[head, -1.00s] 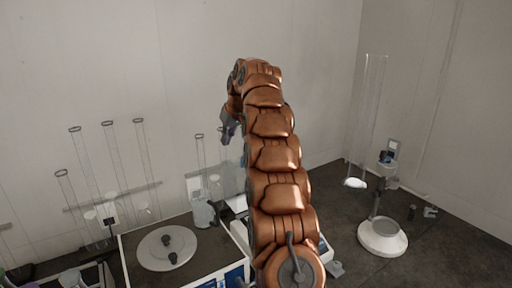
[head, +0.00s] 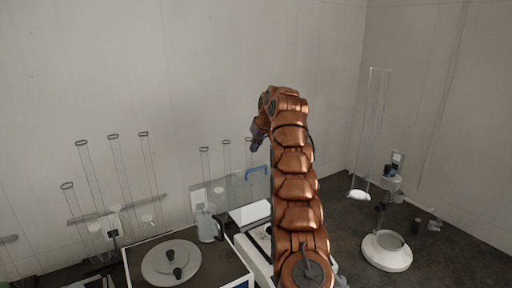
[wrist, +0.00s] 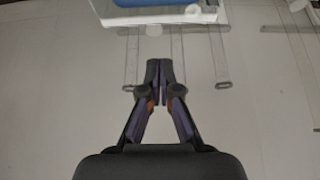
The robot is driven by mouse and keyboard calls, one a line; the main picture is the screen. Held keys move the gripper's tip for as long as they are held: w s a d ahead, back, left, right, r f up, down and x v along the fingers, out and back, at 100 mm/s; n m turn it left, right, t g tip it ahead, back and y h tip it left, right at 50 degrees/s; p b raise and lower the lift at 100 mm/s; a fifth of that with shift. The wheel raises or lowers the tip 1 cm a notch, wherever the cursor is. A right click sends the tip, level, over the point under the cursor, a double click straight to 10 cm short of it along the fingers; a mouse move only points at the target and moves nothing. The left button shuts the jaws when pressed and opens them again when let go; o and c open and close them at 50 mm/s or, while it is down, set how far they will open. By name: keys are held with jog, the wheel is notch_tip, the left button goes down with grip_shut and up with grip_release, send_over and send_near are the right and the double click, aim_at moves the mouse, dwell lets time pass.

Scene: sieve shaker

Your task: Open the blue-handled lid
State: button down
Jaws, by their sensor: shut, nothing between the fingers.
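The blue handle (head: 257,170) shows in the head view just left of my arm, on the upper edge of a clear panel (head: 233,190). The panel seems to stand raised above a white device (head: 252,250); my arm hides its right part and I cannot tell its exact angle. My gripper (head: 254,146) is above the handle in the head view and apart from it. In the wrist view my gripper (wrist: 159,65) is shut and empty. A blue piece (wrist: 150,3), likely the handle, is cut off at the top edge there.
A box with a round grey plate and dark knobs (head: 171,263) stands at left front. A clear jug (head: 208,227) is between it and the device. Tall clear tubes (head: 129,175) stand along the back wall. A white round-based stand (head: 386,252) is at right.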

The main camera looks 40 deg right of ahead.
send_over(255, 176)
jog(key=w, duration=0.4)
notch_tip(255, 176, down, 6)
jog(key=shift+s+d+f+p, duration=0.1)
jog(key=shift+s+f+p, duration=0.05)
jog(key=shift+f+p, duration=0.15)
jog(key=shift+s+f+b, duration=0.2)
jog(key=shift+b, duration=0.65)
jog(key=shift+s+b, duration=0.45)
jog(key=shift+b, duration=0.35)
jog(key=shift+s+f+b, duration=0.15)
jog(key=shift+s+b, duration=0.25)
jog(key=shift+b, duration=0.35)
jog(key=shift+s+r, duration=0.1)
jog(key=shift+r, duration=0.25)
jog(key=shift+f, duration=0.1)
jog(key=shift+s+f+b, duration=0.1)
jog(key=shift+s+b, duration=0.35)
jog(key=shift+s, duration=0.2)
jog(key=shift+s+f+b, duration=0.15)
jog(key=shift+s+b, duration=0.05)
jog(key=shift+b, duration=0.25)
